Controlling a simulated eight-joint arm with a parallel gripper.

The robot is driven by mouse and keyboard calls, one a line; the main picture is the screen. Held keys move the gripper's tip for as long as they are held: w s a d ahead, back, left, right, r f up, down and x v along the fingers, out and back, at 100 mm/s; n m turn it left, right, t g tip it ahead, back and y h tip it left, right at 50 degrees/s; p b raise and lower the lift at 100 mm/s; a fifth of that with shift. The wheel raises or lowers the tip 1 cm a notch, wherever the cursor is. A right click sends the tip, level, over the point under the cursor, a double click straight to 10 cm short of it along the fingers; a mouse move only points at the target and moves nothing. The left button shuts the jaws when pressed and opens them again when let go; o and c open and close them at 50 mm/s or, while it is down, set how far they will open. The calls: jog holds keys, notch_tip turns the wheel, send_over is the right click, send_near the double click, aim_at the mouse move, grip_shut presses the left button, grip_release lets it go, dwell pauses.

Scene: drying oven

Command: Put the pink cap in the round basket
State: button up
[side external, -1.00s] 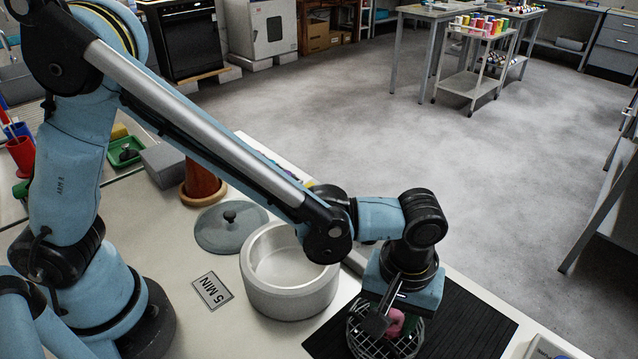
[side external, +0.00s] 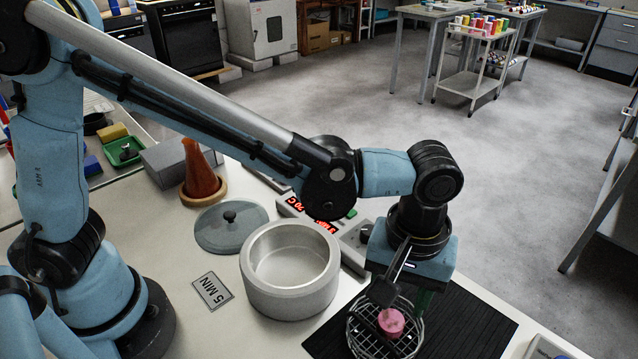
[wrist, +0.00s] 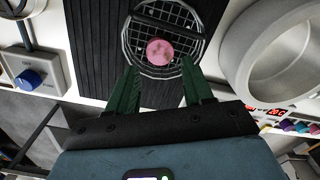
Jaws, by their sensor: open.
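The round wire basket (side external: 352,337) stands on the black ribbed mat, with a dark bar across its top. The pink cap (side external: 391,321) shows within the basket's rim. In the wrist view the pink cap (wrist: 160,52) lies inside the outline of the basket (wrist: 126,38), near the rim closest to me; its exact height in it is hard to tell. My gripper (wrist: 159,66) has its green fingers spread wide, apart from the cap. In the side view my gripper (side external: 405,292) is above the basket, partly hiding it.
A grey round pot (side external: 290,300) stands open left of the basket, with its lid (side external: 231,226) behind it. A control box (side external: 352,240) with red digits sits behind the pot. The black mat (side external: 475,325) is clear to the right.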

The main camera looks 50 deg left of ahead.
aim_at(390, 319)
notch_tip(390, 319, up, 6)
jog(key=s+a+m+t, duration=0.1)
jog(key=a+m+t, duration=0.4)
jog(key=a, duration=2.2)
jog(key=shift+s+r+t, duration=0.15)
jog(key=shift+s+t, duration=0.1)
jog(key=shift+t, duration=0.85)
